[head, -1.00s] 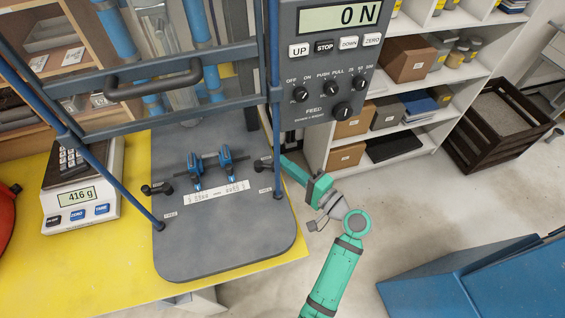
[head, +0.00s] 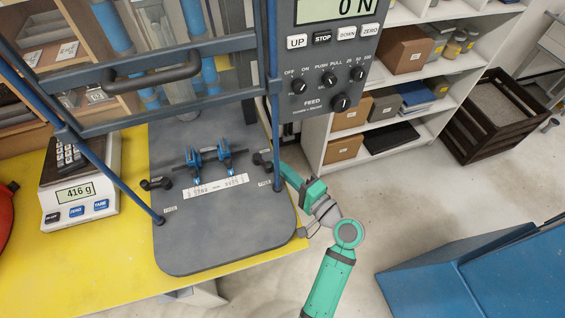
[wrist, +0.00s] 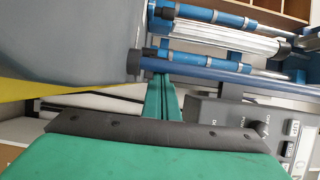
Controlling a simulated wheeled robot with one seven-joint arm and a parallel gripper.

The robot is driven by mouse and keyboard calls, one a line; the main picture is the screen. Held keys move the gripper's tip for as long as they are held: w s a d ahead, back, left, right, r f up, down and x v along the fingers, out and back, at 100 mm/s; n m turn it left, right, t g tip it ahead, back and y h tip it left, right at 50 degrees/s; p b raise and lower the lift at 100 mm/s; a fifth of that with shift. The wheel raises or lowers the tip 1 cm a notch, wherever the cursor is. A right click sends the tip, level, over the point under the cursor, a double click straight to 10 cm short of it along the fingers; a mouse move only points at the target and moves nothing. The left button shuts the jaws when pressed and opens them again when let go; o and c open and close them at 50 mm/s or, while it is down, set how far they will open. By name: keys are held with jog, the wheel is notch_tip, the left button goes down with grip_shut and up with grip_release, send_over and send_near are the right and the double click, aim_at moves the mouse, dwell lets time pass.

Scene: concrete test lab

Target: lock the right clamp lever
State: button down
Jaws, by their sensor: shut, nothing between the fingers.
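The right clamp lever (head: 262,159) is a small black handle at the right edge of the grey base plate (head: 225,235), just left of the blue right-hand post. A matching left lever (head: 156,183) sits at the plate's left edge. Between them is a blue clamp fixture (head: 209,156) on a dark bar, behind a white scale strip. I cannot clearly identify the lever there.
The raised guard frame with its handle (head: 150,78) spans above the plate. A control box (head: 325,85) hangs at upper right. A scale (head: 80,195) stands left on the yellow table (head: 125,265).

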jog(key=shift+s+a, duration=0.15)
jog(key=shift+s, duration=0.05)
dwell(0.6)
jog(key=s+a+v, duration=0.1)
jog(key=v, duration=0.8)
jog(key=shift+s, duration=0.15)
dwell(0.6)
